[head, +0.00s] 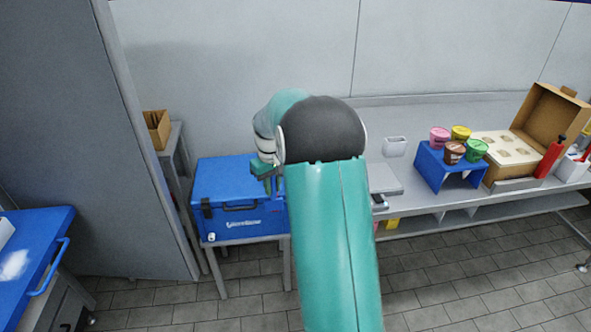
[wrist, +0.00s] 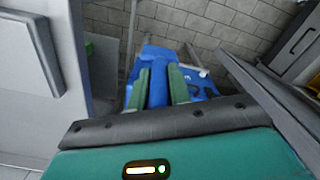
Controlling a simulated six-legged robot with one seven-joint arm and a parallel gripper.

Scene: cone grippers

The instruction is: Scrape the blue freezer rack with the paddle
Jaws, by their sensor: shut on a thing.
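My gripper (wrist: 158,69) is shut on a blue piece (wrist: 158,90), which lies between its two green fingers in the wrist view; I take it for the paddle. In the head view my gripper (head: 263,169) is at the right part of a blue cooler box (head: 232,188), mostly hidden by my arm, and the paddle cannot be made out. A blue rack-like panel (head: 45,228) with a blue side handle and a white frost-like patch (head: 14,265) is at the lower left, cut off by the frame. It appears to be the freezer rack.
The cooler stands on a small grey stand (head: 221,270). A tall grey panel (head: 90,140) stands between it and the rack. On the right, a long bench holds a blue riser (head: 432,167) with several colored cups, a cardboard box (head: 547,120) and a red bottle (head: 551,157). The tiled floor is clear.

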